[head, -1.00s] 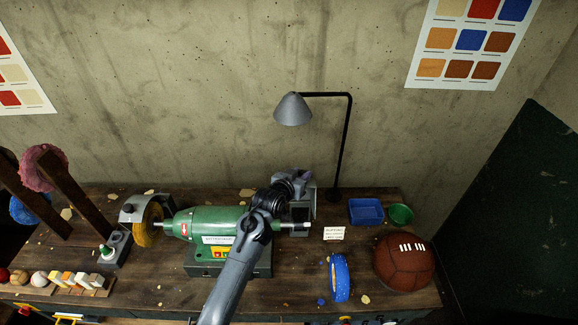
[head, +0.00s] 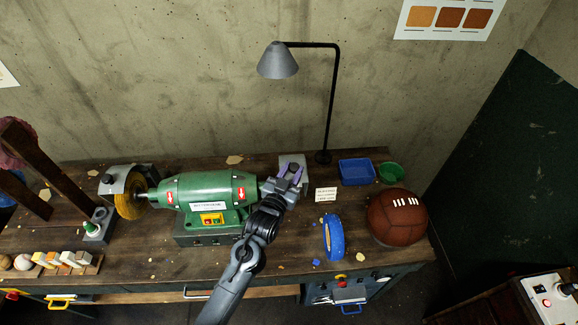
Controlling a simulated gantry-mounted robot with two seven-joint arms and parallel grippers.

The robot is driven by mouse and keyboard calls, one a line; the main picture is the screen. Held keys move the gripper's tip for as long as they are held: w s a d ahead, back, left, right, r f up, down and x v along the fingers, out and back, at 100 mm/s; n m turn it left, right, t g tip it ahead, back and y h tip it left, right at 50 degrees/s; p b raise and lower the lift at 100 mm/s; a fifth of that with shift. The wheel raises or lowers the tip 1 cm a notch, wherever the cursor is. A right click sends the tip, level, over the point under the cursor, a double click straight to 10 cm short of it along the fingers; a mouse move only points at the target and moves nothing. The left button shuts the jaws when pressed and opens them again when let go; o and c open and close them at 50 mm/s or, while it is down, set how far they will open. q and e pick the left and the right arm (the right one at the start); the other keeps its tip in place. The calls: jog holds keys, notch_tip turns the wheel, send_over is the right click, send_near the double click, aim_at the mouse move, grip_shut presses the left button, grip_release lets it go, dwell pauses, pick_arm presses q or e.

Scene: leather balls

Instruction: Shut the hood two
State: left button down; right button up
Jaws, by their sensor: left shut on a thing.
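A green polishing machine (head: 209,194) stands on the workbench. At its left end a grey hood (head: 113,180) sits over a yellow wheel (head: 129,203). At its right end a second grey hood (head: 293,160) shows behind my left gripper (head: 291,173). I take this one as hood two. The left gripper's purple-tipped fingers are at this hood and closed on part of it; the exact contact is small and partly hidden by the gripper. My arm hides the machine's right end, so I cannot tell how far the hood is open. My right gripper is not in view.
A black lamp (head: 332,105) rises just behind the hood. To the right are a small sign (head: 326,195), a blue tray (head: 357,172), a green bowl (head: 391,172), a blue ring (head: 334,238) and a brown ball (head: 398,218). Wooden blocks (head: 62,260) lie front left.

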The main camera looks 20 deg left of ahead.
pick_arm(q)
jog(key=shift+s+f, duration=0.1)
jog(key=shift+f, duration=0.6)
jog(key=c, duration=1.1)
grip_release()
jog(key=shift+o, duration=1.5)
jog(key=shift+r, duration=0.2)
jog(key=shift+r, duration=0.1)
jog(key=s+b, duration=0.1)
jog(key=s, duration=0.9)
jog(key=shift+s+a, duration=0.3)
jog(key=shift+s, duration=0.1)
